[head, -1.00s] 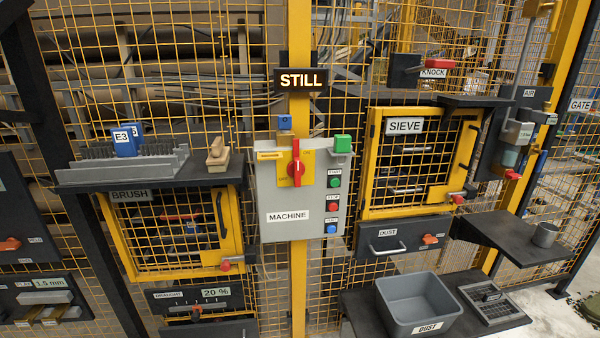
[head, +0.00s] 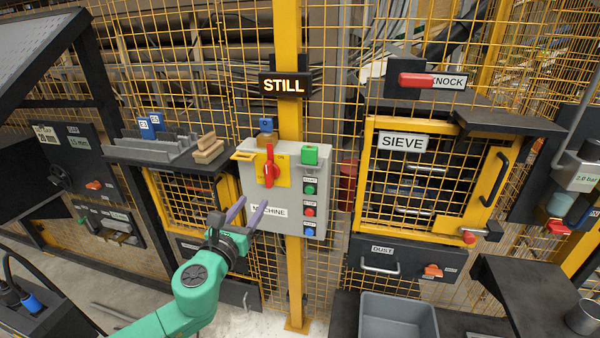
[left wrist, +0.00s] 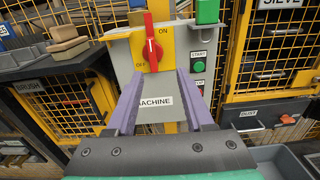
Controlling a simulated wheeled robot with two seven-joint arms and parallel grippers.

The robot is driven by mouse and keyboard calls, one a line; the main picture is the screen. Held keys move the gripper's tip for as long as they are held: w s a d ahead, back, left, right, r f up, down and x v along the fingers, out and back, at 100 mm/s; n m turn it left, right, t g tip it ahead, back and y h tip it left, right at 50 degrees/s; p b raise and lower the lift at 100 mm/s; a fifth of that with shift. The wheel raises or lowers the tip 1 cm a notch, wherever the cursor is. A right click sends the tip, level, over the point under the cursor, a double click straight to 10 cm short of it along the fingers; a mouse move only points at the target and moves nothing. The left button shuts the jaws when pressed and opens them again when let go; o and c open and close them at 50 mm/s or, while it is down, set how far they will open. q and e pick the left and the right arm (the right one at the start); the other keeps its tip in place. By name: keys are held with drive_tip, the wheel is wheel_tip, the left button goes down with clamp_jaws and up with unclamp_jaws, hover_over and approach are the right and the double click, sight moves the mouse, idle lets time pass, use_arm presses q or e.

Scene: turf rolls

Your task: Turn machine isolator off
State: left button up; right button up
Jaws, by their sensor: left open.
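The machine isolator is a red rotary handle (head: 270,167) on a yellow plate at the upper left of the grey MACHINE box (head: 268,226). The handle stands upright. In the left wrist view the handle (left wrist: 151,45) is also upright, with ON at its upper right and OFF at its lower left. My left gripper (head: 248,210) is open and empty, below and a little left of the handle, in front of the box's lower part. Its two purple fingers (left wrist: 163,95) point up towards the box, apart from the handle. My right gripper is not in view.
A green block (head: 310,155) sits at the box's upper right, above the push buttons (head: 309,200). A blue padlock-like piece (head: 266,125) is above the handle. A lit STILL sign (head: 285,86) hangs on the yellow post. The SIEVE door (head: 425,190) is at right, a dark shelf (head: 165,155) at left.

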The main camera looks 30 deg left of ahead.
sight(267, 174)
use_arm(q)
drive_tip(key=x, duration=0.4)
drive_tip(key=a+x, duration=0.1)
drive_tip(key=x, duration=0.4)
drive_tip(key=a+p+x, duration=0.1)
drive_tip(key=x, duration=0.3)
drive_tip(key=shift+a+f, duration=0.1)
drive_tip(key=shift+f, duration=0.1)
drive_tip(key=shift+w+f, duration=0.1)
drive_tip(key=shift+w, duration=0.25)
clamp_jaws()
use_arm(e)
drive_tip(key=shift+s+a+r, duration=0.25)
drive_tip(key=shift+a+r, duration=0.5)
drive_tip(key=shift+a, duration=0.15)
